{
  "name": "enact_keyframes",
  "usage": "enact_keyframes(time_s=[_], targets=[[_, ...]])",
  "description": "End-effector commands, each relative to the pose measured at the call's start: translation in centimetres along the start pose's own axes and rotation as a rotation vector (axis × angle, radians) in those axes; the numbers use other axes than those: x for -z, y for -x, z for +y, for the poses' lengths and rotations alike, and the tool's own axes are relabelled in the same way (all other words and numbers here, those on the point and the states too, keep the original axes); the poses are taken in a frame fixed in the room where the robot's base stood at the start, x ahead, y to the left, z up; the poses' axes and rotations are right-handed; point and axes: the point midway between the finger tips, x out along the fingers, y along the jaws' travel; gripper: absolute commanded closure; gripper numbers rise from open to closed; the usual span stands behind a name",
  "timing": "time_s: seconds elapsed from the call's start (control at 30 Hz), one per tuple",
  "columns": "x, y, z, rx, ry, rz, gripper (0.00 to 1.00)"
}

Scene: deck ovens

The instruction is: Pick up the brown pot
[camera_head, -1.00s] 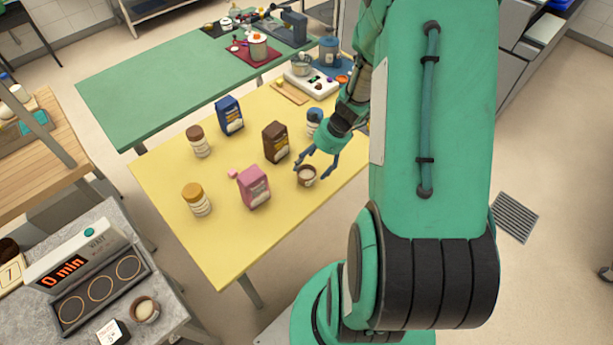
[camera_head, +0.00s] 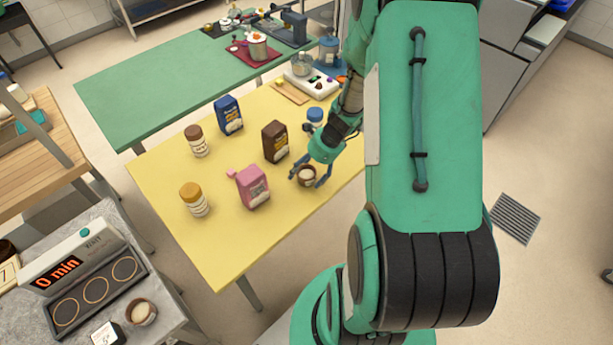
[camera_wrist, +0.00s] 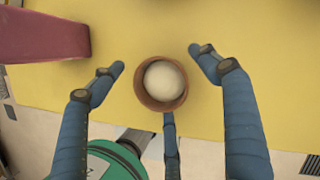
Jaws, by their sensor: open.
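The brown pot (camera_head: 306,177) is a small round pot with pale contents. It stands on the yellow table near its right front edge. In the wrist view the pot (camera_wrist: 150,100) is near the middle, between the spread fingers. My gripper (camera_head: 308,175) is open, with its blue fingers on either side of the pot. In the wrist view the fingers of my gripper (camera_wrist: 158,58) reach past the pot with gaps on both sides. A third blue finger is close below the pot; I cannot tell whether it touches.
On the yellow table (camera_head: 225,255) stand a pink carton (camera_head: 253,188), a brown carton (camera_head: 275,142), a blue carton (camera_head: 229,116) and several jars. A similar pot (camera_head: 141,312) is on the grey counter at lower left. The table's front left is clear.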

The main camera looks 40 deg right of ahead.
Motion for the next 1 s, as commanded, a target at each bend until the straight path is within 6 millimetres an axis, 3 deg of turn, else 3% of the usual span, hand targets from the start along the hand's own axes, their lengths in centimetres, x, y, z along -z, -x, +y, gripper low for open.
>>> enact_keyframes(time_s=[0.33, 0.6, 0.87, 0.9, 1.0], targets=[[0.00, 0.02, 0.00, 0.000, 0.000, 0.000, 0.26], [-0.01, 0.04, -0.02, 0.000, 0.000, 0.000, 0.75], [-0.04, 0.10, -0.01, 0.000, 0.000, 0.000, 0.76], [-0.07, 0.19, -0.02, 0.001, 0.001, 0.000, 0.81], [-0.24, 0.59, -0.05, 0.001, 0.001, 0.000, 0.81]])
